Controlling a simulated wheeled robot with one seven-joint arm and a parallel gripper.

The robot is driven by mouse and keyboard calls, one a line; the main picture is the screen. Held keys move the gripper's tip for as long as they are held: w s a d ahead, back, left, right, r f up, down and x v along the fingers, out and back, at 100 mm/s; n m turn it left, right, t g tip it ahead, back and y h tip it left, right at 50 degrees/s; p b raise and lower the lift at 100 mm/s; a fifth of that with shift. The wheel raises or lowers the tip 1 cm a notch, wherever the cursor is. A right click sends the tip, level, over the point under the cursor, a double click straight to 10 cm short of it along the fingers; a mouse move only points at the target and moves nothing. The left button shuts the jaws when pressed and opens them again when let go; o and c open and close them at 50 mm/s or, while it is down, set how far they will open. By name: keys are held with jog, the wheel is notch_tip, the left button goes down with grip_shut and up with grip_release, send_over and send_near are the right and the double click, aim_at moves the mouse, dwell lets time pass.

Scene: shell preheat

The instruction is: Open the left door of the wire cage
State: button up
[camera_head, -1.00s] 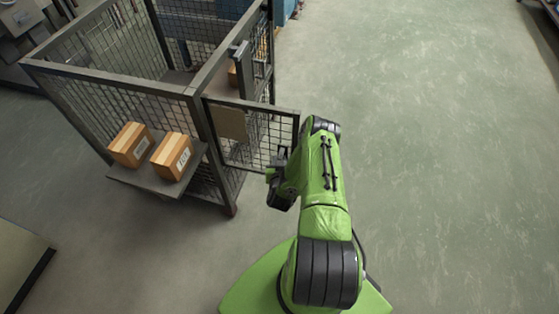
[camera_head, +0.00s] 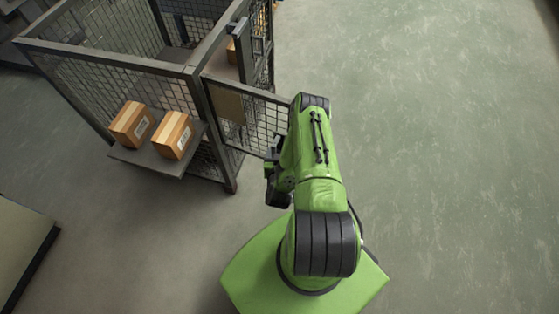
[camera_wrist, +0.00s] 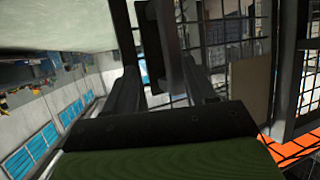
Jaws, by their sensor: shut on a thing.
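The wire cage (camera_head: 110,62) stands at the upper left, with a dark metal frame and mesh walls. Its left door (camera_head: 262,118), a framed mesh panel with a tan plate (camera_head: 229,104), stands swung out from the near corner post, leaving a gap to the cage side. My gripper (camera_head: 273,160) is at the door's free edge, partly hidden by my arm. In the wrist view, the fingers (camera_wrist: 160,84) are on either side of a dark upright handle (camera_wrist: 170,45) on the door and are shut on it.
A shelf (camera_head: 150,160) on the cage's near side carries two cardboard boxes (camera_head: 172,134). Another upright mesh panel with a dark latch (camera_head: 238,42) stands farther back. A pale platform (camera_head: 22,245) is at the lower left. The floor to the right is clear.

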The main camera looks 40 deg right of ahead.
jog(key=o, duration=0.3)
jog(key=v, duration=0.1)
jog(key=p+v, duration=0.1)
jog(key=v, duration=0.1)
jog(key=shift+s+d+r, duration=0.1)
jog(key=shift+d, duration=0.15)
jog(key=p+v, duration=0.3)
jog(key=shift+d+r, duration=0.25)
jog(key=c, duration=0.4)
jog(key=shift+o, duration=0.2)
jog(key=p, duration=0.3)
jog(key=s+a+p, duration=0.1)
jog(key=p, duration=0.2)
jog(key=shift+s+a+p, duration=0.2)
jog(key=shift+s+p, duration=0.05)
jog(key=shift+p, duration=0.05)
